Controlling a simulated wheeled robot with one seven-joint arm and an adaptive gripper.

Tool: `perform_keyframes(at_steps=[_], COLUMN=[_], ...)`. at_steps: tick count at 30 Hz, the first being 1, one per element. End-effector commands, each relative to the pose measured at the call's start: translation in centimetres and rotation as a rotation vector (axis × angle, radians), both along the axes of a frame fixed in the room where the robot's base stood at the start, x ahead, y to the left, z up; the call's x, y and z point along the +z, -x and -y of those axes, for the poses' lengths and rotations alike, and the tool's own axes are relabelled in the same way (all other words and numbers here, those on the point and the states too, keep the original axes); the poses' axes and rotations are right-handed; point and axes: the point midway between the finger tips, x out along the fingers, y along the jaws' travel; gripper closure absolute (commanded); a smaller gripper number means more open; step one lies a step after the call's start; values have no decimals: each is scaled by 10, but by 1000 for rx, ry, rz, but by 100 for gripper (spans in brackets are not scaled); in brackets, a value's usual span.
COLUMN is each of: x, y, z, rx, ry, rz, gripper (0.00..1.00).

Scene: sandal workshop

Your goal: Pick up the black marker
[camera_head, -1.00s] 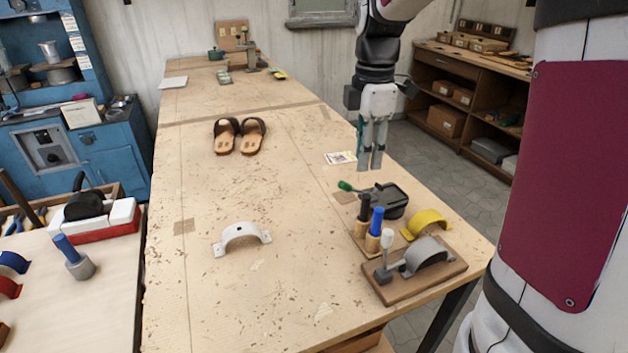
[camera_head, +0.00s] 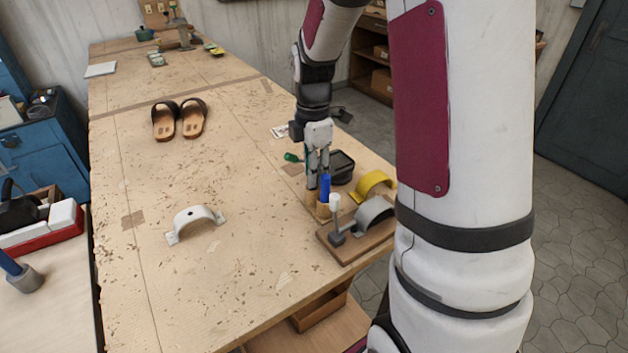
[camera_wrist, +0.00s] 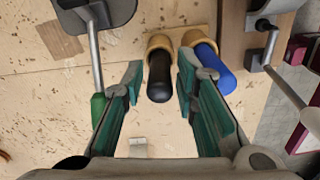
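The black marker (camera_wrist: 159,82) stands in a round wooden holder (camera_wrist: 160,43) in the wrist view. The blue marker (camera_wrist: 207,62) stands in a like holder just to its right. My gripper (camera_wrist: 160,72) is open, with its teal fingers on either side of the black marker; I cannot tell whether they touch it. The right finger lies between the two markers and overlaps the blue one in the picture. In the head view my gripper (camera_head: 318,163) points down at the holders, and its fingers largely hide the black marker.
A dark tray-like tool with a green handle (camera_head: 293,157) lies beside my gripper. A yellow arch (camera_head: 374,183) and a grey arch on a wooden board (camera_head: 340,250) stand close right.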

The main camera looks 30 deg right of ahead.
Motion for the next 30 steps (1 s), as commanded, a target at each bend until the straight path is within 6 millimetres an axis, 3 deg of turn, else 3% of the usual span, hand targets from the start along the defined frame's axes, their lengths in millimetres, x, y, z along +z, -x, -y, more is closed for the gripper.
perform_keyframes(at_steps=[4, 11, 15, 25, 30], x=[-12, -13, -12, -11, 7], y=[0, 0, 0, -1, -2], z=[-1, -1, -1, -1, 0], rx=[0, 0, 0, 0, 0], ry=[-1, -1, -1, -1, 1], rz=[-1, 1, 1, 2, 6], gripper=[73, 73, 99, 100, 100])
